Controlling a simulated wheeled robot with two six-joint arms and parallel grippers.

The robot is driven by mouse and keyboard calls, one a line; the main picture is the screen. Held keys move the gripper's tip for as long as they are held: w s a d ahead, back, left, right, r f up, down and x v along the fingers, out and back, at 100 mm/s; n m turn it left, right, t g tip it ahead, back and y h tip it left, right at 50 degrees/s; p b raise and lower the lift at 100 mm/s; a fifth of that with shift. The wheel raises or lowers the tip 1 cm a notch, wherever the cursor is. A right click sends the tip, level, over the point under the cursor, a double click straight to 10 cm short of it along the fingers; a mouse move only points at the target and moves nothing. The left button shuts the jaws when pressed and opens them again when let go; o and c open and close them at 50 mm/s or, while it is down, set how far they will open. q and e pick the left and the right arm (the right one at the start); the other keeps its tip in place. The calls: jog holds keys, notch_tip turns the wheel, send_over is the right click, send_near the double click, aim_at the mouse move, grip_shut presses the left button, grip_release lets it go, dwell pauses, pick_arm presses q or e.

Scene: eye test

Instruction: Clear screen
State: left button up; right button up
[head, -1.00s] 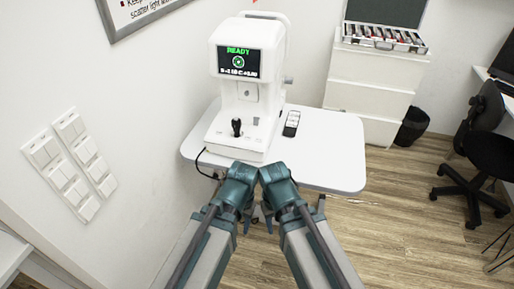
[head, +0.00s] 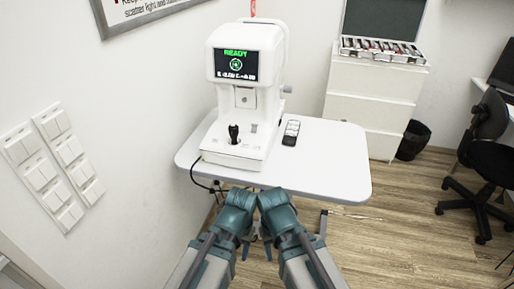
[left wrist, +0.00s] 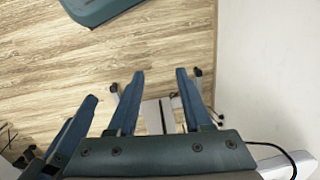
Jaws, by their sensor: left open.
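The screen (head: 236,65) is on the upper front of a white eye-test machine (head: 266,70). It is lit, with green "READY" text, a green ring target and a line of small white characters too blurred to read. A black joystick (head: 234,134) stands upright on the machine's base. My left gripper (head: 246,250) and right gripper (head: 268,250) hang side by side, pointing down in front of the table's near edge, apart from the machine. The right gripper's fingers are mostly hidden.
The white table (head: 335,165) holds the machine and a small remote (head: 291,132); its right side is clear. A black cable hangs at its left edge. Behind stand a white cabinet (head: 370,100) with an open lens case (head: 382,49), a black bin (head: 413,140) and a chair (head: 485,150).

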pick_arm(q)
grip_shut()
dwell(1.6)
